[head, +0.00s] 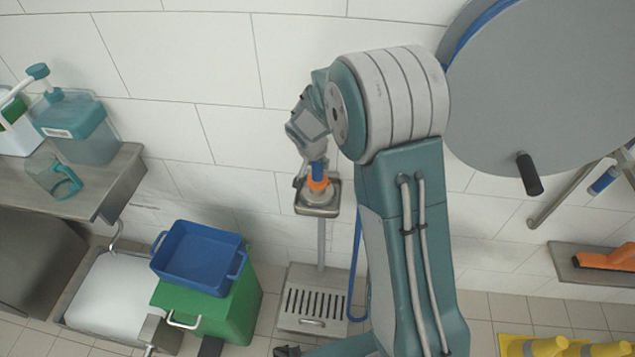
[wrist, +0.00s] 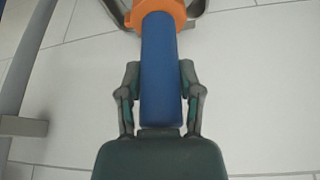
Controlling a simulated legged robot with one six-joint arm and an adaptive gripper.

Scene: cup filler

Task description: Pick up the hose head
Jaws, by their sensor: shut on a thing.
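The hose head has a blue grip (wrist: 160,75) and an orange collar (wrist: 158,12). In the wrist view it runs from the top edge down between the two fingers of my gripper (wrist: 160,90), which are shut on the blue grip from both sides. In the head view the orange part (head: 318,184) shows at a small metal wall holder (head: 317,208), with my gripper (head: 316,160) just above it. My arm hides part of the view to the right. I cannot tell whether the hose head still touches the holder.
A blue hose (head: 357,255) hangs beside my arm. A grated metal stand (head: 311,300) is below the holder. A blue tray (head: 198,254) sits on a green bin (head: 225,318) to the left. A large grey disc (head: 560,80) with a black handle is at the upper right.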

